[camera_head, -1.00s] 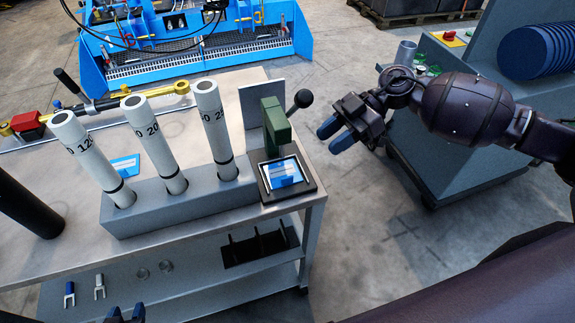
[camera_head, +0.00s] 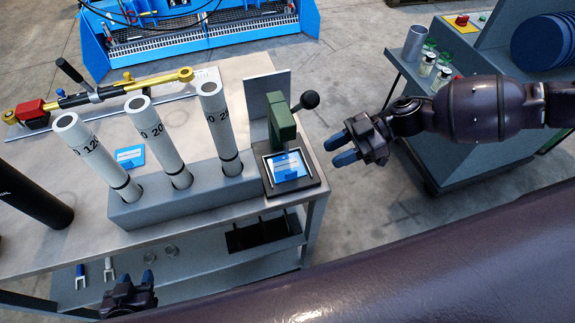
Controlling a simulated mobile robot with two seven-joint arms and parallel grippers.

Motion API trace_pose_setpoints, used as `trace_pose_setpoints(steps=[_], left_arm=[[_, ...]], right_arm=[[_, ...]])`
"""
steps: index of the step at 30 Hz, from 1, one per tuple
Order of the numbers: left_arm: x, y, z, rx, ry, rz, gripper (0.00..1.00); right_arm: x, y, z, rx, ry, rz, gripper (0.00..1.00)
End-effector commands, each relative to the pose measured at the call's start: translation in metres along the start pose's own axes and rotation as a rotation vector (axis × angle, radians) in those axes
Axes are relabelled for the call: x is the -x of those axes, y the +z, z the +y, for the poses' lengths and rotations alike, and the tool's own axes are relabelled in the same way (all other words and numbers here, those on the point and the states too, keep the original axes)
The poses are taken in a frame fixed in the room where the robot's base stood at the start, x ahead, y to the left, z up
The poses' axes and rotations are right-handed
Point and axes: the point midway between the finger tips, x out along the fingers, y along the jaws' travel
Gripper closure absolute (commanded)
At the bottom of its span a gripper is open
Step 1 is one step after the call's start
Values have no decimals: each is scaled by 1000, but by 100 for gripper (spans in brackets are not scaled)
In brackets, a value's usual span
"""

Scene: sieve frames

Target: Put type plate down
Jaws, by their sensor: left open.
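A blue and white type plate (camera_head: 289,167) lies in the dark square fixture of a small green press (camera_head: 281,119) at the right end of the workbench. A second blue plate (camera_head: 130,156) lies flat on the bench behind the tubes. My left gripper (camera_head: 135,281) is low at the bottom, in front of the bench, open with nothing visible between its fingers. It is apart from both plates. My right gripper (camera_head: 342,149) hangs over the floor, right of the press. Its blue fingertips are apart and empty.
Several grey tubes (camera_head: 154,140) stand tilted in a grey block (camera_head: 195,198) on the workbench (camera_head: 40,252). A black ball lever (camera_head: 309,100) sticks out of the press. A yellow-red tool (camera_head: 90,97) lies behind. A grey cart (camera_head: 442,160) with jars stands right.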

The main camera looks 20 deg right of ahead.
Motion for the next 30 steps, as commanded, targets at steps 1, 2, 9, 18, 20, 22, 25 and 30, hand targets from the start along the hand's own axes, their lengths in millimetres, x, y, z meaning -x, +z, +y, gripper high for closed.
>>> trace_pose_setpoints(steps=[1,2,9,18,20,22,25,30], left_arm=[[0,-1,0,0,0,2,57],[0,-2,0,0,0,2,57],[0,-7,0,-2,1,9,57],[0,-9,0,-3,1,10,57],[0,-9,0,-3,1,11,57],[0,-9,-1,-3,1,11,57],[0,-9,-1,-3,1,10,57],[1,-8,-1,-3,1,9,57]], right_arm=[[-9,-1,0,1,-3,3,64],[-13,-1,0,1,-3,3,64],[-40,-1,1,0,-2,1,64],[-67,-3,3,0,-4,4,64],[-75,-4,4,0,-3,3,64],[-84,-3,4,-1,-4,2,64],[-92,-3,4,-2,-2,1,64],[-95,-2,4,-2,-1,0,64]])
